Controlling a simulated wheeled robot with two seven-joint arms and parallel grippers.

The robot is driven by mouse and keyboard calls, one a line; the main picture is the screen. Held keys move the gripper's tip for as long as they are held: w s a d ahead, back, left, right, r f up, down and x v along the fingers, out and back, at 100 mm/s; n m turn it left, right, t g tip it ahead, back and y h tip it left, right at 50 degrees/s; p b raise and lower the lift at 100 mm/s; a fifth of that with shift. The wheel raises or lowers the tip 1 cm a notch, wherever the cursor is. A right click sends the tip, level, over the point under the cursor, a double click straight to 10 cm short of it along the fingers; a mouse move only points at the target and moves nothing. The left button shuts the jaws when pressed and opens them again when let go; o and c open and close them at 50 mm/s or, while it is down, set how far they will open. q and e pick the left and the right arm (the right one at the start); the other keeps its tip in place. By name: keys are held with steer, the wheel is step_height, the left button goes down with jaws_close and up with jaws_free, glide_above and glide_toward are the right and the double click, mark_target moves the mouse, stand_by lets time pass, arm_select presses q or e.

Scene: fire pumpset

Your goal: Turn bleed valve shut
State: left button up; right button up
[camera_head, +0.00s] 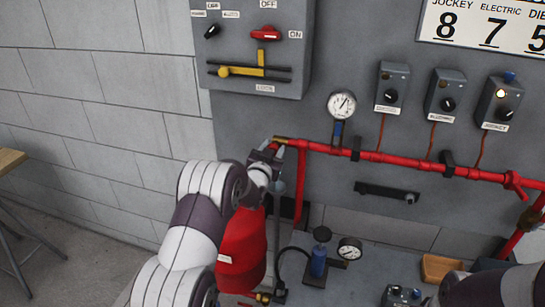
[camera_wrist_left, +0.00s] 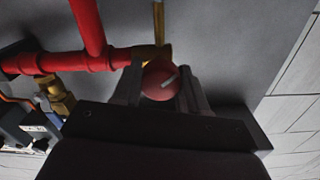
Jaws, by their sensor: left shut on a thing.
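My left gripper (camera_wrist_left: 161,78) is shut on the knob, one finger on each side. In the head view my left gripper (camera_head: 274,151) is at the left end of the red pipe (camera_head: 375,156). It hides the knob there; only a bit of brass (camera_head: 281,139) shows. My right gripper is out of view.
A pressure gauge (camera_head: 341,104) and several grey switch boxes (camera_head: 392,87) are above the pipe. A grey panel (camera_head: 257,45) hangs above my left gripper. A red tank (camera_head: 241,254) stands below, beside my left arm. A blue hand pump (camera_head: 318,262) stands right of it.

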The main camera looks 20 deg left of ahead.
arm_select(q)
steer(key=m+b, duration=0.3)
steer(key=b, duration=0.1)
steer(key=m+b, duration=0.3)
steer(key=b, duration=0.2)
steer(key=m+b, duration=0.4)
steer(key=shift+d+f, duration=0.15)
steer(key=shift+f, duration=0.15)
steer(key=m+b, duration=1)
steer(key=b, duration=0.3)
steer(key=shift+f, duration=0.2)
steer(key=m+b, duration=0.1)
steer(key=m, duration=0.1)
steer(key=shift+m+b, duration=0.3)
steer(key=shift+b, duration=0.05)
steer(key=shift+m+b, duration=0.65)
steer(key=shift+m, duration=1.05)
steer(key=o, duration=1)
steer(key=shift+r, duration=0.1)
